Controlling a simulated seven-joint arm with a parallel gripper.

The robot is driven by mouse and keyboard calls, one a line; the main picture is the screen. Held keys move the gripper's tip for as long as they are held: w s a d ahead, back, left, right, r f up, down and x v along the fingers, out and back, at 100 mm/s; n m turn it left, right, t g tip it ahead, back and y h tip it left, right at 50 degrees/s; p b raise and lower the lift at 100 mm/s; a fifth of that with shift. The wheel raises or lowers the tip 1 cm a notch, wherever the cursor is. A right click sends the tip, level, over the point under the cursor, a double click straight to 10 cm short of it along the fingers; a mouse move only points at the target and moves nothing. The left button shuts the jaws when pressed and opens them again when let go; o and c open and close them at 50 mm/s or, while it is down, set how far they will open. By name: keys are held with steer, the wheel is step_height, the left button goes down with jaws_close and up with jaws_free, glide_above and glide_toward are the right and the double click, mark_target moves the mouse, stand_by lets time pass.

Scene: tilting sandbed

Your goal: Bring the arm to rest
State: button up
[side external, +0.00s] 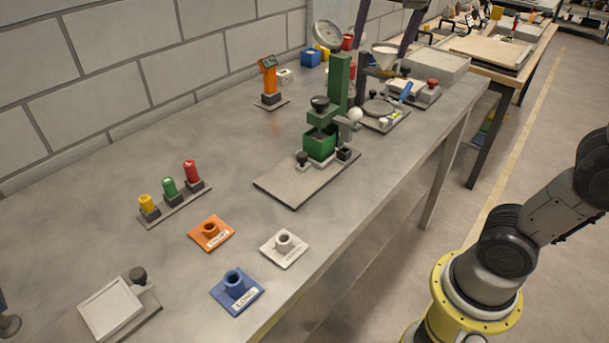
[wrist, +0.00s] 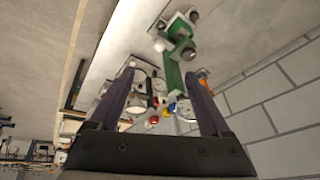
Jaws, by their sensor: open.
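My gripper (side external: 382,44) hangs down from the top edge of the side external view, over the far part of the bench. Its two dark purple fingers stand wide apart. In the wrist view my gripper (wrist: 158,75) is open, and nothing appears held between the fingers. Bench items show beyond the gap. A white funnel (side external: 385,55) appears close to the fingers in the side external view; I cannot tell the exact distance.
A green press (side external: 340,85) stands on a grey plate on the metal bench (side external: 110,215). Orange (side external: 212,233), white (side external: 284,247) and blue (side external: 237,291) sockets sit at the near end. Coloured knobs (side external: 169,187) stand near the block wall (side external: 120,60). Open bench lies between these items.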

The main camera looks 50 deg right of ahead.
steer(key=s+a+f+n+t+y, duration=0.2)
steer(key=s+a+f+n+y, duration=0.1)
steer(key=s+f+n, duration=0.8)
step_height(320, 180, down, 5)
steer(key=s+a, duration=0.1)
steer(key=s, duration=0.1)
steer(key=shift+s+n, duration=0.3)
steer(key=shift+n, duration=0.1)
